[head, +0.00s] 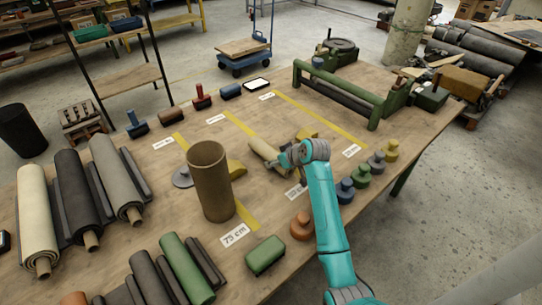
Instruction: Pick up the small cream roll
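The small cream roll (262,150) lies on its side near the middle of the wooden table, between yellow floor-like strips marked on the top. My gripper (284,160) is at the end of my teal arm, right at the roll's near right end. The arm's wrist covers part of that end. The fingers are too small and hidden to tell whether they are open or shut, or whether they touch the roll.
A brown upright tube (211,182) stands left of the roll, with a yellow wedge (236,168) beside it. Another yellow wedge (306,134) is behind my wrist. A green frame (340,90) stands farther back. Large rolls (36,220) lie at left; several coloured knobbed weights (362,175) line the right edge.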

